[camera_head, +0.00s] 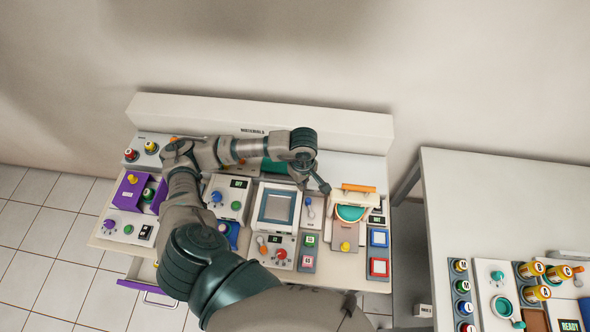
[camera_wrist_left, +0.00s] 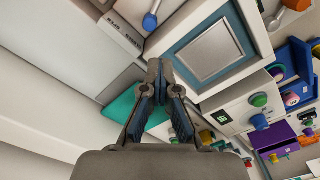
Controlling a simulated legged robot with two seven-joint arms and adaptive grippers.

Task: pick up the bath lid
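The bath (camera_head: 347,232) is a beige box with a teal round interior, right of centre in the head view. A lid-like piece with an orange handle (camera_head: 358,188) is at its back; I take it for the bath lid. I cannot tell exactly how it rests. My left gripper (camera_head: 326,189) is just left of the orange handle, apart from it. In the left wrist view the left gripper's fingertips (camera_wrist_left: 159,66) are together with nothing visible between them. Neither bath nor lid can be made out there. My right gripper is not in view.
A square-framed unit (camera_head: 276,207) and a blue-knobbed lever (camera_head: 308,201) stand left of the bath.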

